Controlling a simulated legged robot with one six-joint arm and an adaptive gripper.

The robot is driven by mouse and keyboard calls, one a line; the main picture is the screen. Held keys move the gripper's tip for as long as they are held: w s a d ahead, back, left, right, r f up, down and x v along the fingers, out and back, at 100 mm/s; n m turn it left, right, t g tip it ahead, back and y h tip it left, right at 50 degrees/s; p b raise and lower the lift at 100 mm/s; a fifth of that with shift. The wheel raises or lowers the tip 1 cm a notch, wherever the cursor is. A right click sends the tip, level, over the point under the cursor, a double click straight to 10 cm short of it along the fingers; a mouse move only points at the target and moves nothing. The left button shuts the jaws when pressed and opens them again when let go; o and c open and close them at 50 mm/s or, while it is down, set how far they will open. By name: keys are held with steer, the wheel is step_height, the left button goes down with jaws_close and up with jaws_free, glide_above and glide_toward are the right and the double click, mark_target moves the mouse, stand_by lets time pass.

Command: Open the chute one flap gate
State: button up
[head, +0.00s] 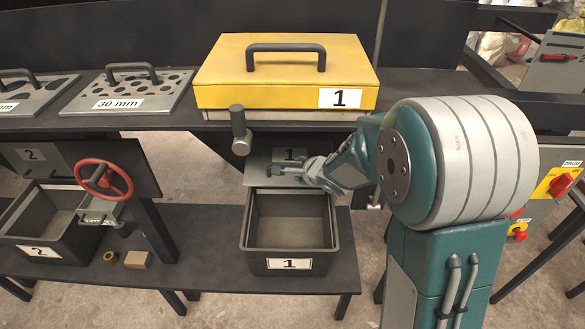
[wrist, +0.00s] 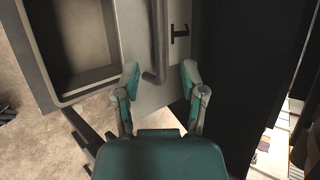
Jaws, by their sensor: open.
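The chute one flap gate (head: 262,166) is a grey plate marked 1, below the yellow box and above the rear of bin 1. It looks shut, hanging as a sloping plate. In the wrist view the flap plate (wrist: 181,58) carries a rotated 1 label, and a grey bar handle (wrist: 160,40) runs along it. My gripper (head: 308,170) is at the flap's right side. In the wrist view my gripper (wrist: 160,76) is open, with the near end of the bar between its fingertips. I cannot tell whether either finger touches the bar.
Bin 1 (head: 290,254) stands empty on the lower shelf. The yellow box (head: 225,75) sits above. A grey cylindrical knob (head: 238,122) sticks out left of the flap. A red handwheel (head: 104,179) and bin 2 (head: 38,252) are farther left.

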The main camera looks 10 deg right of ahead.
steer(key=shift+v, duration=2)
steer(key=s+d+r+n+h, duration=0.5)
steer(key=s+d+r+n, duration=0.2)
steer(key=s+r, duration=0.3)
steer(key=s+a+r+n+g+y, duration=0.1)
steer(key=s+a+n+g, duration=0.2)
steer(key=s+n, duration=0.7)
steer(key=s+g, duration=0.1)
steer(key=s, duration=0.7)
steer(key=shift+a+r+n, duration=0.15)
steer(key=shift+a+n, duration=0.05)
steer(key=shift+n, duration=0.1)
steer(key=shift+d, duration=0.15)
